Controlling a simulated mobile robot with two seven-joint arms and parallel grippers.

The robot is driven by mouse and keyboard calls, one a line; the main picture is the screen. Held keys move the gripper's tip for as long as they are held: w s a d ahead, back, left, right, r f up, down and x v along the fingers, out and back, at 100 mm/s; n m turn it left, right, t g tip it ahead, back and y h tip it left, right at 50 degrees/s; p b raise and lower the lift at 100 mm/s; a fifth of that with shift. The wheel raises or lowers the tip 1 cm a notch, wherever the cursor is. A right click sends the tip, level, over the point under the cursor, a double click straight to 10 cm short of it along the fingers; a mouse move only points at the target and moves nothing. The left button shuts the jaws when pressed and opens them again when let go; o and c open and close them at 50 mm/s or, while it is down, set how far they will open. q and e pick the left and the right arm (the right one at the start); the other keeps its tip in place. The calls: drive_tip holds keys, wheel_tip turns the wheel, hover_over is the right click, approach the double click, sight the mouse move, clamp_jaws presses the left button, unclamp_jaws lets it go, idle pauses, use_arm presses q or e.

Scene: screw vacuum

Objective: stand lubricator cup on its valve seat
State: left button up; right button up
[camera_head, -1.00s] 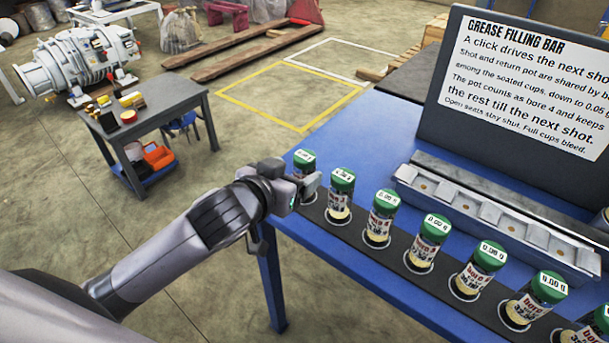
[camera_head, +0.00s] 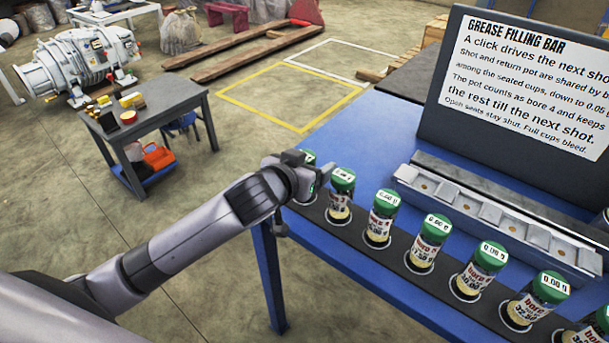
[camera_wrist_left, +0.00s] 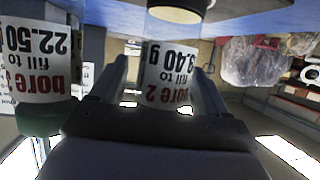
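Several lubricator cups with green lids and white labels stand upright in a row on a dark strip (camera_head: 355,237). My left gripper (camera_head: 317,180) is at the leftmost cup, whose green lid (camera_head: 308,157) shows behind it. In the left wrist view, which is upside down, this cup, labelled bore 2 (camera_wrist_left: 168,75), is between the two fingers (camera_wrist_left: 162,90). The fingers look open, with a gap beside the cup. The second cup (camera_head: 341,195) stands just right of the gripper. A grey rail (camera_head: 500,222) with several square plates, possibly the valve seats, lies behind the row. My right gripper is not in view.
A sign board (camera_head: 530,85) stands at the back of the blue table (camera_head: 360,135). A neighbouring cup (camera_wrist_left: 40,65) is close beside the gripper in the left wrist view. A grey side table (camera_head: 150,115) stands apart at left. The blue surface between row and rail is clear.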

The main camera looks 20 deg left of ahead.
use_arm(q)
drive_tip(key=c, duration=1)
drive_tip(key=shift+c, duration=0.7)
drive_tip(key=shift+r, duration=0.1)
